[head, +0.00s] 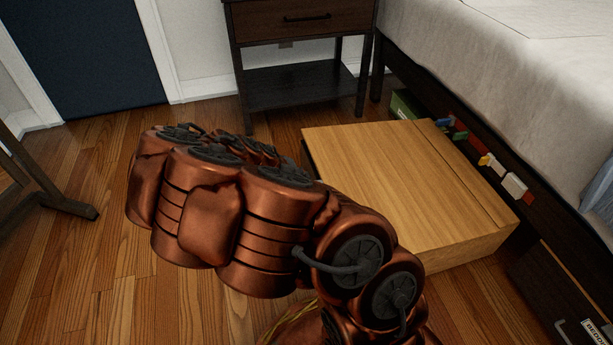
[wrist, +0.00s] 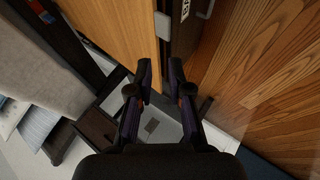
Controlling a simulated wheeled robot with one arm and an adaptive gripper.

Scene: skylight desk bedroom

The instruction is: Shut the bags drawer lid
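The drawer is a light wood box (head: 400,180) pulled out from beside the bed, in the head view. Its broad top lies flat, with a seam near the bed side. In the wrist view a light wood panel (wrist: 118,28) fills the upper left, with a small grey piece (wrist: 162,26) at its edge. My gripper (wrist: 159,66) shows in the wrist view with its two dark fingers apart and nothing between them. It is close to the wood panel's edge; contact cannot be told. In the head view my copper arm hides the gripper and the box's near left side.
The bed (head: 500,60) stands at the right, with small coloured blocks (head: 487,160) along its dark frame. A green box (head: 404,104) sits behind the drawer. A dark nightstand (head: 300,45) stands at the back. A labelled drawer front is at lower right.

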